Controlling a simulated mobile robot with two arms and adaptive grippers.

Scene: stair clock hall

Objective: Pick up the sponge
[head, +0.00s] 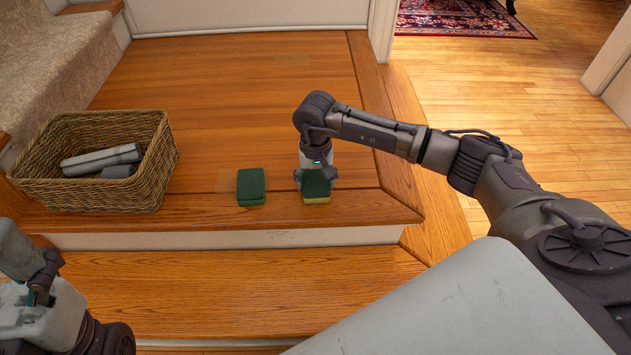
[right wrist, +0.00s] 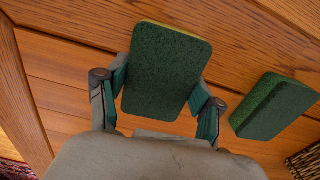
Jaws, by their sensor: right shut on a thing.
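My right gripper (head: 315,182) is shut on a green sponge with a yellow layer (head: 317,192), near the front edge of the wooden landing. In the right wrist view the held sponge (right wrist: 166,72) sits between the two fingers (right wrist: 160,100), one on each side. I cannot tell whether it touches the wood. A second green sponge (head: 251,186) lies just left of it on the landing; it also shows at the right of the right wrist view (right wrist: 274,106). Part of what looks like my left gripper shows at the lower left of the head view, its fingertips not clear.
A wicker basket (head: 88,205) with grey rolled cloths (head: 102,160) stands left on the landing (head: 230,90). A lower step (head: 240,290) lies in front. Carpeted stairs (head: 62,65) rise at the left. The landing behind the sponges is clear.

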